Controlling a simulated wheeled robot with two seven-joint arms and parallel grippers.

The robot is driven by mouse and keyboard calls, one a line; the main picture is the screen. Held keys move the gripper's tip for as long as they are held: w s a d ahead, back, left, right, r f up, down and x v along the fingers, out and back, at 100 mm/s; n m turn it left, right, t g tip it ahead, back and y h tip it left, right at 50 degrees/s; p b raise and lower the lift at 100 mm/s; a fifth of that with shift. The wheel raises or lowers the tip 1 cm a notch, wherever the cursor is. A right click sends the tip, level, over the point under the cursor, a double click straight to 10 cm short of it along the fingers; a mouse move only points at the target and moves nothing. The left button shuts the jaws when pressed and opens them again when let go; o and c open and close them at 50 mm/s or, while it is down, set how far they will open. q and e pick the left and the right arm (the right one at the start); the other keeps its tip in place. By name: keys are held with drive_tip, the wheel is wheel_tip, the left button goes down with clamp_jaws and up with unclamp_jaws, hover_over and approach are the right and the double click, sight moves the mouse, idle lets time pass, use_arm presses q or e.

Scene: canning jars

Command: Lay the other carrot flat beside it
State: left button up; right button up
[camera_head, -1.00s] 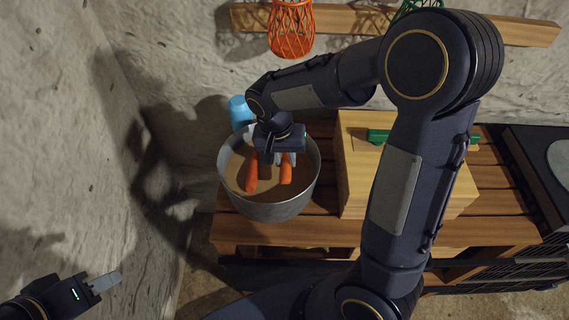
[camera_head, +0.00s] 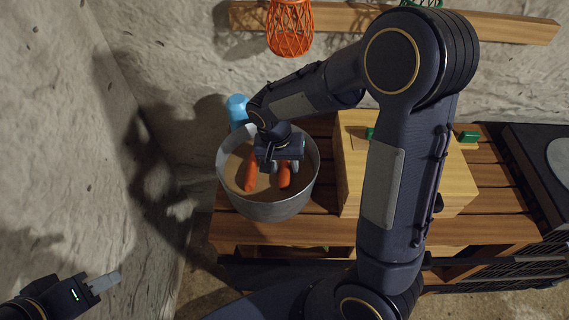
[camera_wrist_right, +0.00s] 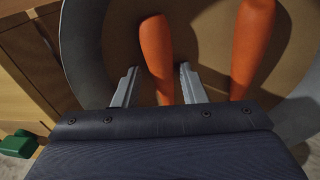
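Two orange carrots lie in a round grey metal pot (camera_head: 271,212): the left carrot (camera_head: 251,174) and the right carrot (camera_head: 285,176). My right gripper (camera_head: 282,168) is inside the pot's rim, over the right carrot. In the right wrist view, that carrot (camera_wrist_right: 157,55) runs between the two fingers (camera_wrist_right: 158,84), with a gap on each side, so the gripper is open. The other carrot (camera_wrist_right: 251,45) lies apart from it, to the right in that view. The gripper body hides parts of both carrots. My left gripper (camera_head: 105,282) is empty at the lower left, away from the pot.
The pot stands on a slatted wooden table (camera_head: 330,232). A wooden block (camera_head: 352,185) with green items stands to its right. A blue cup (camera_head: 237,108) is behind the pot, and an orange basket (camera_head: 290,28) hangs on the wall rail.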

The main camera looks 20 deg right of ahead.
drive_tip(key=shift+a, duration=0.1)
drive_tip(key=shift+w+a+r, duration=0.15)
drive_tip(key=shift+w+r, duration=0.05)
drive_tip(key=shift+r, duration=0.4)
wheel_tip(320, 180, up, 10)
drive_tip(key=a, duration=0.1)
drive_tip(key=s+d+r+n+t+y, duration=0.1)
drive_tip(key=s+n+t+y, duration=0.3)
drive_tip(key=s, duration=1.4)
drive_tip(key=shift+s+d+r+n+t+y+p, duration=0.15)
drive_tip(key=shift+d+r+n+t+y+p, duration=0.25)
drive_tip(key=shift+t+y, duration=0.45)
